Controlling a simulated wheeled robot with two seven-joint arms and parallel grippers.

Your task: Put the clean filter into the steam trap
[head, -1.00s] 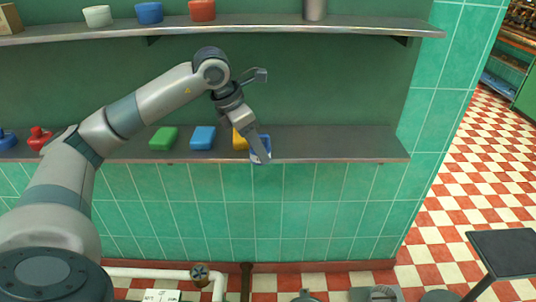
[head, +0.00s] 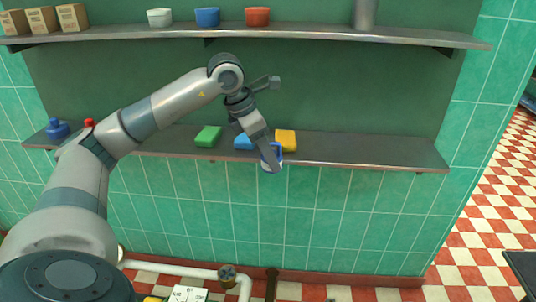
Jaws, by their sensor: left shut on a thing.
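My left gripper (head: 268,156) is shut on a small blue-and-white piece (head: 273,164), held at the front edge of the lower shelf (head: 350,152), between the blue and yellow sponges. I take this piece to be the clean filter, but the fingers hide much of it. A round brownish fitting (head: 228,272) sits on the white pipe (head: 190,271) low along the wall. I cannot tell whether it is the steam trap. My right gripper does not show.
Green (head: 208,136), blue (head: 243,143) and yellow (head: 286,140) sponges and a blue bottle (head: 58,129) are on the lower shelf; its right end is bare. The upper shelf (head: 300,31) holds boxes (head: 73,17), bowls and a grey cylinder (head: 364,14). A dark tabletop (head: 525,268) stands at right.

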